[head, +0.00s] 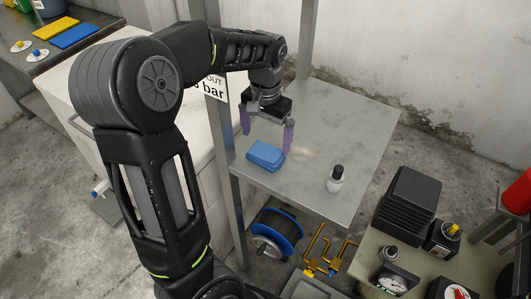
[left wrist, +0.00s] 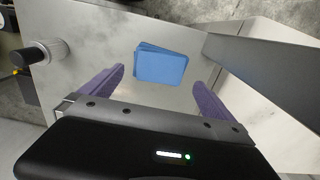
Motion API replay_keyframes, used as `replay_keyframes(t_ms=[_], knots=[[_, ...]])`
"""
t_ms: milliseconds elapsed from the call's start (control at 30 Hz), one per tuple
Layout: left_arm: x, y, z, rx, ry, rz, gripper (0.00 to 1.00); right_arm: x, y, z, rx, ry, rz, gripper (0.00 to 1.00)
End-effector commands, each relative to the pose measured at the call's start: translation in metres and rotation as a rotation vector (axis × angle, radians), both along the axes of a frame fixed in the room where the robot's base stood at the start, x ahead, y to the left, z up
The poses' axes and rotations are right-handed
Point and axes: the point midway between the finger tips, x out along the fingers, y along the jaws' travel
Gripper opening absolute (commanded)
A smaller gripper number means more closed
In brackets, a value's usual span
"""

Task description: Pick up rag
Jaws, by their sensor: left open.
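The rag, a folded blue cloth (head: 265,155), lies flat on the grey metal shelf (head: 335,115). It also shows in the left wrist view (left wrist: 160,64), ahead of and between my fingers. My left gripper (head: 267,140) is open, with its two purple fingers spread apart, above and near the cloth. The fingers show in the left wrist view too (left wrist: 155,90), with nothing held between them. My right gripper is not in either view.
A metal post (head: 222,125) rises at the shelf's left edge. A blue hose reel (head: 275,232) and brass pipes (head: 325,258) are below. The shelf's back right is clear.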

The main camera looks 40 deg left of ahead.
Motion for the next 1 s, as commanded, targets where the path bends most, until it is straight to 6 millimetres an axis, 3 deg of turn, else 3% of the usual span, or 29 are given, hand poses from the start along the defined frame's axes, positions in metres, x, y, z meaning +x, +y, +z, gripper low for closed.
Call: replay_keyframes(t_ms=[367, 733, 1000], knots=[[-0.001, 0.0, -0.005, 0.0, 0.001, 0.0, 1.0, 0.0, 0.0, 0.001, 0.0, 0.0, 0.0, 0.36], [-0.004, -0.001, -0.051, 0.0, 0.003, -0.001, 1.0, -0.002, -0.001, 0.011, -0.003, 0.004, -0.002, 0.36], [-0.003, -0.001, -0.056, 0.0, 0.0, 0.0, 1.0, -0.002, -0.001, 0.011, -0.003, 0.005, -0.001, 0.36]])
